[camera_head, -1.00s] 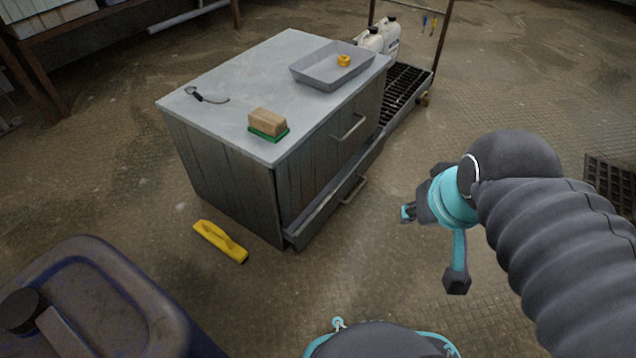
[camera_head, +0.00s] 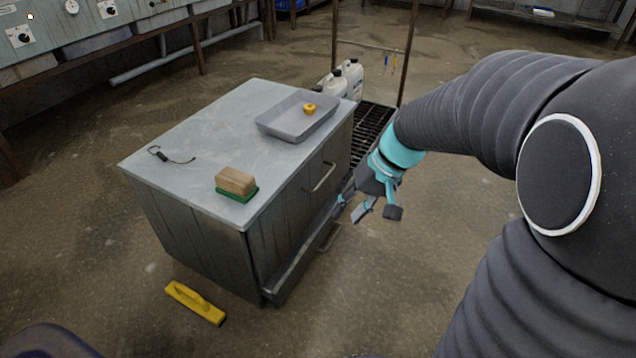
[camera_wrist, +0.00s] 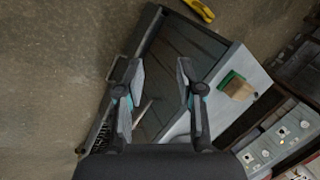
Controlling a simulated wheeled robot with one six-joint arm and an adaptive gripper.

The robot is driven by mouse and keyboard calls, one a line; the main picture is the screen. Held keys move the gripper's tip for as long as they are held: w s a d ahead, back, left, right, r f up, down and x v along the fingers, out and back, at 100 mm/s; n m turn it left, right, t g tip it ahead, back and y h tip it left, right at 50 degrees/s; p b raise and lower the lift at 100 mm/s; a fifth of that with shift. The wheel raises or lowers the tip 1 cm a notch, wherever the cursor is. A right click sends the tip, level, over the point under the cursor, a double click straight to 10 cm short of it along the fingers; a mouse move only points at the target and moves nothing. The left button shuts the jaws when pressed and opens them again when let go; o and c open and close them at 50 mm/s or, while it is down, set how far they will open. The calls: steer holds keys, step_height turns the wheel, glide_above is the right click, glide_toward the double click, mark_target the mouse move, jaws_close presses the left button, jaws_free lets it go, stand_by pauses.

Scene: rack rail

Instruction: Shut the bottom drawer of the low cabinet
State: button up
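The low cabinet (camera_head: 190,245) is grey with a pale flat top. Its bottom drawer (camera_head: 290,272) stands out a little from the front, with a bar handle (camera_head: 329,237) on its face. The upper front has another bar handle (camera_head: 321,177) and looks closed. My gripper (camera_head: 366,211) is in front of the cabinet's far front part, above the floor and near the drawer's far end. In the wrist view my gripper (camera_wrist: 158,88) has its fingers spread with nothing between them. The bottom drawer (camera_wrist: 150,32) shows there beyond the left finger, partly hidden by it.
On the cabinet top are a grey tray (camera_head: 264,124) with a yellow object (camera_head: 309,108), a brown-and-green brush (camera_head: 236,184) and a cord (camera_head: 170,156). A yellow float (camera_head: 195,302) lies on the floor. White jugs (camera_head: 352,76) stand behind. Floor before the drawer is open.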

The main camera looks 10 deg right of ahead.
steer(key=w+d+f+m+t+y+p, duration=0.1)
steer(key=w+d+f+y, duration=0.2)
steer(key=w+f, duration=0.5)
steer(key=w+d+f+m+y+p, duration=0.15)
steer(key=w+f+y, duration=0.25)
steer(key=w+f, duration=0.4)
steer(key=w+d+f+m+t+y, duration=0.1)
steer(key=d+f+t, duration=0.1)
steer(key=f, duration=0.4)
steer(key=w+d+f+m+t, duration=0.1)
steer(key=d+f, duration=0.2)
steer(key=f, duration=0.4)
steer(key=m+t, duration=0.3)
steer(key=t, duration=0.1)
glide_toward(332, 240)
steer(key=shift+h, duration=0.3)
steer(key=x, duration=1)
steer(key=shift+s+a+f+p, duration=0.1)
steer(key=shift+a+p, duration=0.1)
steer(key=shift+p, duration=0.2)
jaws_close()
